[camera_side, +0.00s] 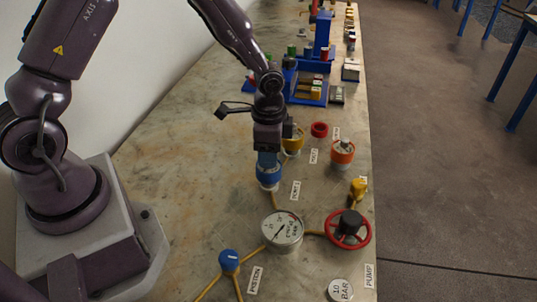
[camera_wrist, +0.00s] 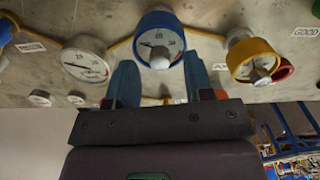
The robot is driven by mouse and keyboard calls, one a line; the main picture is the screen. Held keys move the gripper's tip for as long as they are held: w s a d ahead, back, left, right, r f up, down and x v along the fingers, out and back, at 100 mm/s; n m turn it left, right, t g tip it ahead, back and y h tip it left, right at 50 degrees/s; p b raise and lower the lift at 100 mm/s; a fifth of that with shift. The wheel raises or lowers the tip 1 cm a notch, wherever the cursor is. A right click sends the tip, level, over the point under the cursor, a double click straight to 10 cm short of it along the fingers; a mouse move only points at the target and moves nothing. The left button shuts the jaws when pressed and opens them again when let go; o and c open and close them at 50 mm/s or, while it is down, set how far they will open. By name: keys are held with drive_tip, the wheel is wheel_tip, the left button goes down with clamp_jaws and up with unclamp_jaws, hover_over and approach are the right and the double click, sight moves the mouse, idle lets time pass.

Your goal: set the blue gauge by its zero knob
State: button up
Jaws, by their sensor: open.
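The blue gauge (camera_wrist: 158,22) is at the top middle of the wrist view, with a blue rim, a white dial and a dark needle. Its pale zero knob (camera_wrist: 160,58) is at the near edge of the dial. My gripper (camera_wrist: 160,64) is open, with one blue finger on each side of the knob; I cannot tell whether either touches it. In the side view the blue gauge (camera_side: 269,180) is directly below my gripper (camera_side: 268,156), which hides much of it.
A yellow-rimmed gauge (camera_wrist: 236,54) stands right of the blue one, and a white gauge (camera_wrist: 85,66) left. The side view also shows an orange-rimmed gauge (camera_side: 342,152), a red ring (camera_side: 319,129), a red handwheel (camera_side: 331,231) and a blue valve knob (camera_side: 229,261).

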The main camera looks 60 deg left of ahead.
wheel_tip(320, 180, up, 12)
drive_tip(key=shift+f, duration=0.25)
drive_tip(key=s+r+n+t, duration=0.5)
drive_tip(key=s+r+n, duration=0.2)
drive_tip(key=s+r, duration=0.7)
drive_tip(key=s, duration=0.4)
drive_tip(key=shift+a+r+t, duration=0.3)
drive_tip(key=shift+a+r, duration=0.05)
drive_tip(key=shift+r, duration=0.05)
